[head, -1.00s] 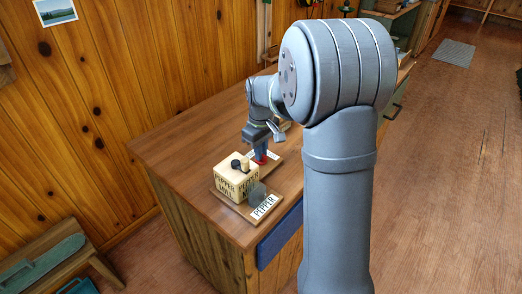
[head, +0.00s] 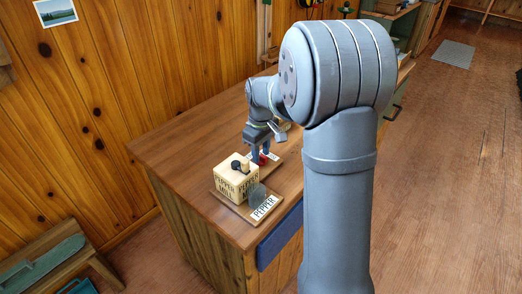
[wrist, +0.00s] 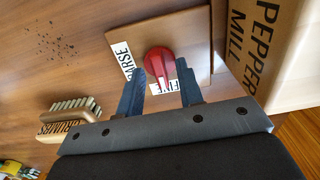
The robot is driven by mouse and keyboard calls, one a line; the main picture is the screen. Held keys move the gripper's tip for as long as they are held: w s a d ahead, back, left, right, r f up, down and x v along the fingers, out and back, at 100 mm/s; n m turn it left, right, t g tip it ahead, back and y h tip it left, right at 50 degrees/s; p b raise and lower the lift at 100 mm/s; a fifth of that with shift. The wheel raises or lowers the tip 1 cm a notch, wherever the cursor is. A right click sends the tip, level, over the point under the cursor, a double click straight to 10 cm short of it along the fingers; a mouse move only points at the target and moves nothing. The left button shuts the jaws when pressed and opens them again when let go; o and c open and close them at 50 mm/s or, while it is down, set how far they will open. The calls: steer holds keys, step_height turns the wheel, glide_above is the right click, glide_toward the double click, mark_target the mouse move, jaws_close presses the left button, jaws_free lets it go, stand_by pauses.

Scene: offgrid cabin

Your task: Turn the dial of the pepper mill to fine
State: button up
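The pepper mill is a pale box (head: 236,184) with a dark crank on top, on a wooden board near the counter's front corner; its lettered side also shows in the wrist view (wrist: 257,40). The red dial (wrist: 159,62) sits on a small board beside it, between a partly hidden label ending in "ARSE" (wrist: 122,58) and a FINE label (wrist: 172,86). The dial's ridge points towards FINE. My gripper (wrist: 160,72) is open, its two blue fingers either side of the dial's lower part with gaps visible; in the head view (head: 262,151) it is over the dial.
A PEPPER label (head: 264,208) and a grey rounded thing (head: 257,194) are at the mill's front. A lettered wooden block with a ridged top (wrist: 72,115) and scattered dark specks (wrist: 55,42) are on the counter. The counter's left part is clear.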

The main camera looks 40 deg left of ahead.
mark_target(261, 154)
steer(key=shift+r, duration=0.1)
step_height(261, 154, up, 17)
steer(key=shift+r, duration=0.15)
stand_by(0.7)
step_height(261, 154, down, 18)
steer(key=shift+r, duration=0.2)
stand_by(0.4)
